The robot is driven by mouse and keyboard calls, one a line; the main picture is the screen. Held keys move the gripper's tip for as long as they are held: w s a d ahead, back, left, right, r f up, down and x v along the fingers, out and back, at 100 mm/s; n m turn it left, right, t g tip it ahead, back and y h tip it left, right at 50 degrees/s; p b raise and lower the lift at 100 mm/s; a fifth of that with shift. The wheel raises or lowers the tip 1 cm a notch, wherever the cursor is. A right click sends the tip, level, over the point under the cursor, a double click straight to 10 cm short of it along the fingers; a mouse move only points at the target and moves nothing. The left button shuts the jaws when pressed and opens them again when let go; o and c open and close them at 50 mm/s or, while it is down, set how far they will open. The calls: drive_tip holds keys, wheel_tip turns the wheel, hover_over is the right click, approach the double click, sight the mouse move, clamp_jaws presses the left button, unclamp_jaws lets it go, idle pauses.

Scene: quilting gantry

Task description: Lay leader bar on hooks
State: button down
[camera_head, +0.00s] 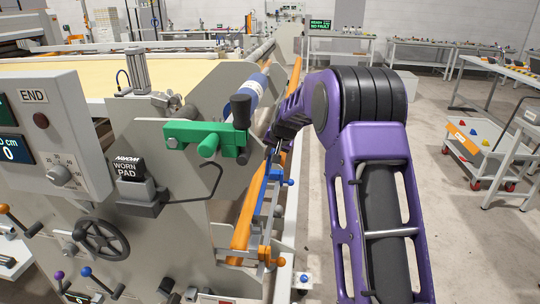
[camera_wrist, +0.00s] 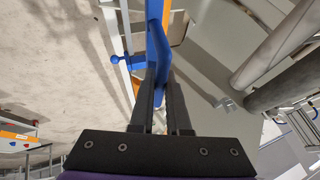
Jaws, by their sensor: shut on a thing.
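A long orange bar (camera_head: 247,215) runs along the side of the quilting machine, sloping up and away. I cannot tell for sure whether it is the leader bar. A blue piece (camera_head: 267,198) lies beside it, with a blue ball knob (camera_head: 290,182). My gripper (camera_head: 277,152) reaches down to the blue piece, its tips partly hidden. In the wrist view my gripper (camera_wrist: 160,75) is shut on the blue piece (camera_wrist: 155,38), with the blue knob (camera_wrist: 115,60) to the left. Small orange fittings (camera_head: 268,256) are at the bar's near end. I cannot make out the hooks.
The machine's grey end plate (camera_head: 180,230) stands left of my gripper, with a green clamp (camera_head: 205,134) and a blue roller (camera_head: 252,90) close by. A white rail (camera_head: 290,220) runs along the right. The floor (camera_head: 470,240) to the right is open; a cart (camera_head: 490,160) stands farther off.

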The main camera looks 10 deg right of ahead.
drive_tip(key=shift+f+b, duration=1.35)
drive_tip(key=shift+f, duration=0.7)
drive_tip(key=c, duration=0.8)
unclamp_jaws()
drive_tip(key=p+v, duration=0.1)
drive_tip(key=v, duration=1.6)
drive_tip(key=shift+r, duration=0.2)
